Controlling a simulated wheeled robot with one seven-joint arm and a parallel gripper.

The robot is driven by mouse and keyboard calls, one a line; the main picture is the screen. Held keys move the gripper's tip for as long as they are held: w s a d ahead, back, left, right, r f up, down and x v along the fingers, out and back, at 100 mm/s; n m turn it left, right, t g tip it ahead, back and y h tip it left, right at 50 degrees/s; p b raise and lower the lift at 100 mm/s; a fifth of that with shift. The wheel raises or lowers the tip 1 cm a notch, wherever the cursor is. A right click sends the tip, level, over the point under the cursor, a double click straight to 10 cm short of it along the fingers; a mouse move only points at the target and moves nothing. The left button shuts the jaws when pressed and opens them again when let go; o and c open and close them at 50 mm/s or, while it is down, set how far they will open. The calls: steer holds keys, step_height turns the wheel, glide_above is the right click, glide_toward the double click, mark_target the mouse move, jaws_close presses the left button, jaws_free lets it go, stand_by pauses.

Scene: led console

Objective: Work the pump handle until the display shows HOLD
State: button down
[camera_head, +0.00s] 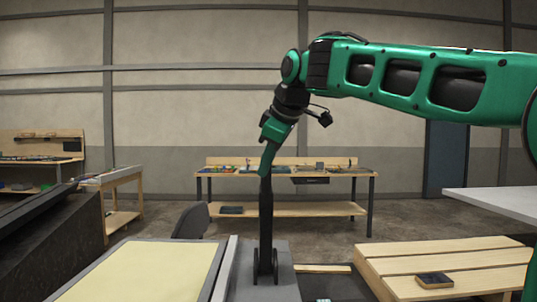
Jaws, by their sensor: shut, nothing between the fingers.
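A dark upright lever, which looks like the pump handle (265,222), stands near the middle of the head view. Its foot sits in a dark pivot bracket on a grey base (240,288) at the bottom. My green gripper (266,168) comes down from the upper right and its tip is at the top of the lever. The gripper is shut with nothing between its fingers. It overlaps the lever's top in the picture; I cannot tell whether they touch. No display face or HOLD text is readable in this view.
A pale yellow panel with a grey rim (233,256) lies left of the lever. A dark curved shape (191,222) stands behind it. Workbenches stand farther back beyond open floor.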

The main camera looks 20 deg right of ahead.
steer(key=shift+w+d, duration=0.5)
steer(key=shift+w, duration=0.4)
steer(key=shift+w+d, duration=0.5)
steer(key=shift+w, duration=0.35)
steer(key=shift+w+a+r, duration=0.1)
